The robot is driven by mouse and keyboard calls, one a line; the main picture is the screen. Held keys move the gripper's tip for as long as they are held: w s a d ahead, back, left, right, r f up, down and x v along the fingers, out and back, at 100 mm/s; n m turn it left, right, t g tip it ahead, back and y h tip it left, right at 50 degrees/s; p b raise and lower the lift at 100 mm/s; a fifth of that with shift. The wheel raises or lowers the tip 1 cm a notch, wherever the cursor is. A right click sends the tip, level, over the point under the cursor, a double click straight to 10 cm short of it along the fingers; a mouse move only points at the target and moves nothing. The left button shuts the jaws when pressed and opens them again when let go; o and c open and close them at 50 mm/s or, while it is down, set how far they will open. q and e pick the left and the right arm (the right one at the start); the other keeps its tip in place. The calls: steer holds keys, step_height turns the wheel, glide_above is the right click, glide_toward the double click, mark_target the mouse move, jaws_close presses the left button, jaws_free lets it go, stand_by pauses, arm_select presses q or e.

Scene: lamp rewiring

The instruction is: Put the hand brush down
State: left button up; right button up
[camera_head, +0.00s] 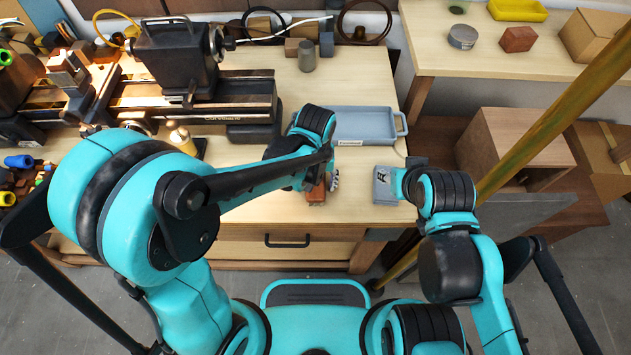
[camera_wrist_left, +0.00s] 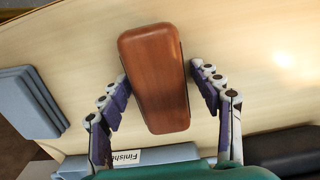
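The hand brush (camera_wrist_left: 155,80), with a smooth reddish-brown wooden back, lies between the two fingers of my left gripper (camera_wrist_left: 160,92) in the left wrist view. The fingers are spread on either side of it, with a narrow gap on the right; contact on the left is hard to tell. In the head view the brush (camera_head: 316,194) is at the front edge of the workbench (camera_head: 345,215), below my left gripper (camera_head: 318,180), partly hidden by the arm. My right arm ends at a grey block (camera_head: 383,186) over the front right of the bench; its fingers do not show clearly.
A blue-grey tray (camera_head: 362,122) stands behind the brush, its "Finished" label (camera_wrist_left: 127,157) showing in the wrist view. A lathe (camera_head: 190,85) fills the back left. A small bottle (camera_head: 181,138) stands before it. Bare wood lies around the brush.

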mark_target(316, 179)
arm_select(q)
steer(key=shift+r+p, duration=0.3)
step_height(316, 179, up, 12)
steer(key=p, duration=0.4)
steer(key=s+a+r+t, duration=0.2)
steer(key=a+t, duration=0.1)
steer(key=a, duration=0.6)
steer(key=s+a+r+t, duration=0.3)
steer(key=a+t, duration=0.1)
steer(key=a, duration=0.4)
steer(key=shift+a+r, duration=0.3)
steer(key=shift+a, duration=0.1)
step_height(316, 179, down, 2)
steer(key=shift+s+f+b, duration=0.1)
steer(key=shift+f+b, duration=0.1)
steer(key=shift+b, duration=0.9)
